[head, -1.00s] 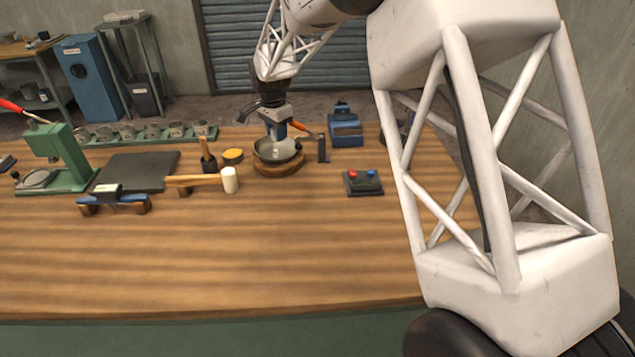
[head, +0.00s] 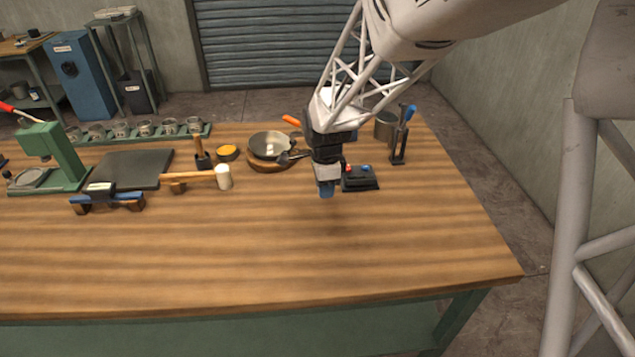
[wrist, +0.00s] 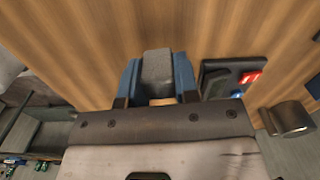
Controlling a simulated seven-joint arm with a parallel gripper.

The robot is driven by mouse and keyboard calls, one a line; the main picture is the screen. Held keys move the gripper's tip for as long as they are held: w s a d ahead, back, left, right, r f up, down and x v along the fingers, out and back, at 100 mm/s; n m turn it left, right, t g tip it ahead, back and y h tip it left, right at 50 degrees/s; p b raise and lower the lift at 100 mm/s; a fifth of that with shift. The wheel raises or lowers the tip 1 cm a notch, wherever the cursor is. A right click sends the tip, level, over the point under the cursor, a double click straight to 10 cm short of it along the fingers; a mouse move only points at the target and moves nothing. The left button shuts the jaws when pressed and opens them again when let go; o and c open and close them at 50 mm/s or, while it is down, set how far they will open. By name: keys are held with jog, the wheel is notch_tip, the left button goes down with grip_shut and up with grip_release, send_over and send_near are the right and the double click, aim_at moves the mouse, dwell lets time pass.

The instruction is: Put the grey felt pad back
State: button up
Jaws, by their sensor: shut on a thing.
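My gripper (head: 326,188) hangs over the wooden bench, just left of the button box. In the wrist view its two blue fingers (wrist: 157,80) are shut on the grey felt pad (wrist: 157,65), a small grey block between them. In the head view the pad cannot be made out. A shadow lies on the bare wood below, and the gripper appears clear of the bench top.
The button box (head: 360,180) is close to my gripper's right. A metal bowl (head: 268,143) on a round wooden base, a white-headed mallet (head: 223,177) and a blue-and-wood rest (head: 107,201) stand leftward. A metal cup (head: 385,124) stands behind. The bench's front (head: 250,260) is clear.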

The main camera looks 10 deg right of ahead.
jog(key=shift+m, duration=0.6)
jog(key=s, duration=0.1)
jog(key=s+d, duration=0.1)
jog(key=s+f, duration=0.1)
jog(key=s, duration=0.1)
jog(key=shift+d, duration=0.3)
jog(key=shift+w, duration=0.2)
jog(key=w, duration=0.5)
jog(key=w+a+f, duration=0.1)
jog(key=w, duration=0.4)
jog(key=w+a, duration=0.1)
jog(key=w, duration=0.4)
jog(key=shift+w+a+f, duration=0.15)
jog(key=shift+w+f, duration=0.15)
jog(key=shift+f, duration=1.75)
jog(key=shift+f, duration=0.1)
jog(key=o, duration=0.9)
